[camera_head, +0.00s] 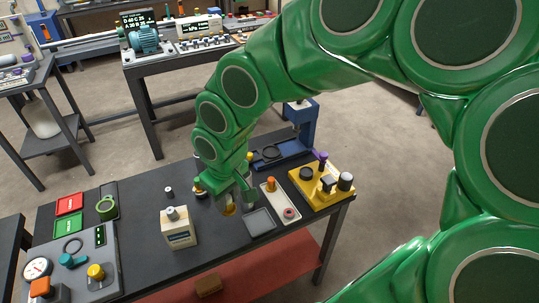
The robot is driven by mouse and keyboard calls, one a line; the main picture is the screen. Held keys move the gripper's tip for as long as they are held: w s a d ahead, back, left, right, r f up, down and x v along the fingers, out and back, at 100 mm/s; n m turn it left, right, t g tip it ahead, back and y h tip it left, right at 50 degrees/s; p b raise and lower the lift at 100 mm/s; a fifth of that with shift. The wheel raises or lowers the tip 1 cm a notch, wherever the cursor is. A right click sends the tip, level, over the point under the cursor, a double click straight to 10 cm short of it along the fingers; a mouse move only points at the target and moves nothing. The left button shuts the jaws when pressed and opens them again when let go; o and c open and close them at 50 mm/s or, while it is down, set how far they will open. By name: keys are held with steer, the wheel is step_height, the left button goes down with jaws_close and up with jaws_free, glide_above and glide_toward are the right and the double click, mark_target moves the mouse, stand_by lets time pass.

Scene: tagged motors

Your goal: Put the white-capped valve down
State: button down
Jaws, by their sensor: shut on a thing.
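My gripper (236,200) is at the end of the green arm, low over the middle of the dark workbench (137,211). It is shut on a small brass-coloured thing (229,209), which fits the body of the valve. The fingers hide its top, so no white cap shows. I cannot tell whether it touches the bench. A grey square tray (259,222) lies just right of the gripper. A green-capped valve (198,185) stands just left of it, partly hidden by the arm.
A cream box (179,232) stands left of the gripper. A small white-topped black piece (168,191) stands behind it. A pale tray (279,201) and a yellow fixture (322,186) are to the right. A blue press (299,123) stands behind. Red and green trays lie left.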

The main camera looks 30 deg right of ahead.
steer(key=shift+w+d+r, duration=0.1)
steer(key=shift+r, duration=0.7)
steer(key=shift+w+d, duration=0.55)
steer(key=shift+w, duration=0.05)
steer(key=w+d+m, duration=0.2)
steer(key=w+d, duration=0.6)
steer(key=d, duration=0.3)
steer(key=w+d+m, duration=0.2)
steer(key=w+d, duration=0.5)
steer(key=d, duration=0.3)
steer(key=shift+h, duration=0.3)
steer(key=w+d+f, duration=0.1)
steer(key=w+f, duration=0.3)
steer(key=w+d+f, duration=0.1)
steer(key=w+f, duration=0.3)
steer(key=f, duration=0.1)
steer(key=w+d+f, duration=0.2)
steer(key=w+f, duration=0.2)
steer(key=shift+w+d+f, duration=0.1)
steer(key=shift+w+f, duration=0.05)
steer(key=shift+f, duration=0.1)
steer(key=shift+w+d+f, duration=0.2)
steer(key=shift+w+f, duration=0.35)
steer(key=shift+f, duration=1.8)
